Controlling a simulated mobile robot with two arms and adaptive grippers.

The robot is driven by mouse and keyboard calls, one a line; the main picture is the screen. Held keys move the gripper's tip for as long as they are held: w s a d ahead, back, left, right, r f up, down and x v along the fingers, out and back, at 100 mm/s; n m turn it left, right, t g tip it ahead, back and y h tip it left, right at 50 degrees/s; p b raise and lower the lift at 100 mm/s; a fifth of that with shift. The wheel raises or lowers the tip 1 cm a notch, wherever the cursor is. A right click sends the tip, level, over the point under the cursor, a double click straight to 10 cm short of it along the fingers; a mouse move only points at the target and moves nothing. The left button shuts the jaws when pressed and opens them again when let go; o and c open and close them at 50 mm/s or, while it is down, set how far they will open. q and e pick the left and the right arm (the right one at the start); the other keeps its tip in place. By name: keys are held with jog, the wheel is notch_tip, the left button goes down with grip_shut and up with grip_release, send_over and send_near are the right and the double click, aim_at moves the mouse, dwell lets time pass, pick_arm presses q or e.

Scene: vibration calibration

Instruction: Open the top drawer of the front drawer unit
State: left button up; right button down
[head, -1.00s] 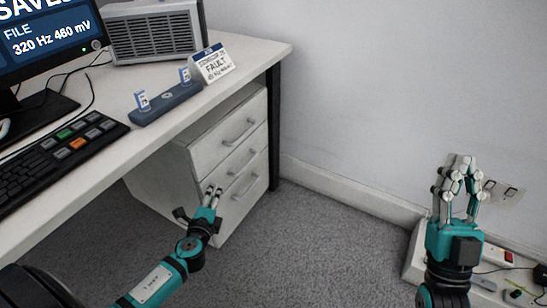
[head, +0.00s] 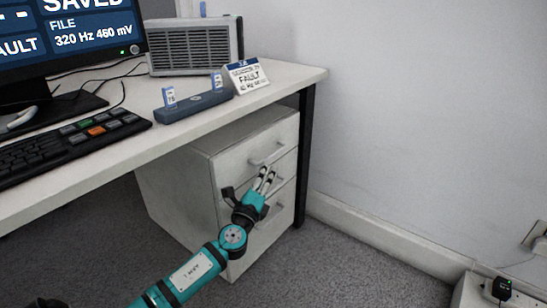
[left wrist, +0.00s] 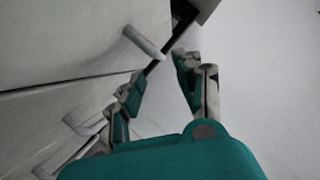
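The white drawer unit (head: 200,190) stands under the desk with several drawers, all flush. The top drawer (head: 240,160) has a bar handle (head: 267,153), also seen in the left wrist view (left wrist: 143,42). My left gripper (head: 259,182) is in front of the unit, just below the top handle, and hides part of the handle below. In the left wrist view its fingers (left wrist: 160,78) are spread with a gap between them. The top handle lies just beyond the fingertips, and I see no clear contact. My right gripper is out of view.
The desk (head: 190,128) overhangs the unit, with a black leg (head: 306,155) at its right corner. On it are a monitor, keyboard, grey vented box (head: 195,48), blue-grey holder and fault sign (head: 247,77).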

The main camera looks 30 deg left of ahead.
aim_at(273, 155)
pick_arm(q)
jog(key=b+x, duration=0.1)
jog(key=x, duration=0.7)
jog(key=shift+w+a+b, duration=0.1)
jog(key=shift+w+b, duration=0.25)
grip_shut()
